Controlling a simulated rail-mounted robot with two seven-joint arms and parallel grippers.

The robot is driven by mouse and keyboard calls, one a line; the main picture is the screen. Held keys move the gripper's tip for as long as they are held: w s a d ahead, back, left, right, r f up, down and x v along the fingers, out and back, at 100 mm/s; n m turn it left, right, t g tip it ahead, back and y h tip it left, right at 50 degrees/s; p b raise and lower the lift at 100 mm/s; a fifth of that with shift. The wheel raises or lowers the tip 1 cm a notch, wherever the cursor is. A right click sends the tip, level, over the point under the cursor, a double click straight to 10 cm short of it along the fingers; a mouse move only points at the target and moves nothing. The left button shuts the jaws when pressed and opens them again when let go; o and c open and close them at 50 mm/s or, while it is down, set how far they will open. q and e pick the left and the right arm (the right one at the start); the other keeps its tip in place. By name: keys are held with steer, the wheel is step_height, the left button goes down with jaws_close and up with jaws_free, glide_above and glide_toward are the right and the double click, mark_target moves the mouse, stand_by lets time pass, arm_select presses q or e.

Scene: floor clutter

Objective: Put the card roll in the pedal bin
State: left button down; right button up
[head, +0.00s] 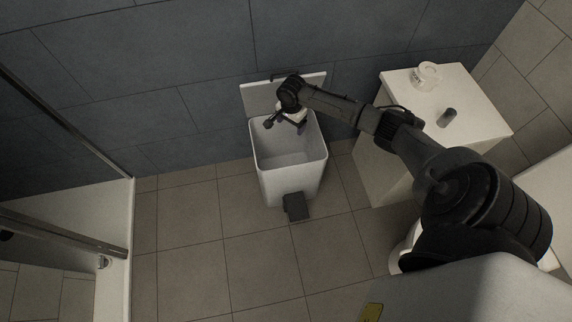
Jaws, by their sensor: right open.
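The pedal bin (262,165) is white and stands on the floor against the dark wall. Its lid (260,97) is up and its dark pedal (296,207) faces the front. My right gripper (286,125) is over the back of the bin's opening, pointing down with its fingers apart. Something white shows just by the gripper, but I cannot tell if it is part of it. No card roll can be made out for sure; the visible part of the bin's inside looks empty, and its back is partly hidden by the gripper. My left gripper is not in view.
A white cabinet (470,98) stands right of the bin, under my right arm. On it are a white container (427,76) and a small grey cylinder (447,117). A glass shower screen with a metal rail (60,231) is at left. Floor between is clear.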

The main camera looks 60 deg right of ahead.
step_height(320, 180, up, 5)
steer(key=shift+r+p, duration=0.2)
steer(key=shift+p, duration=0.95)
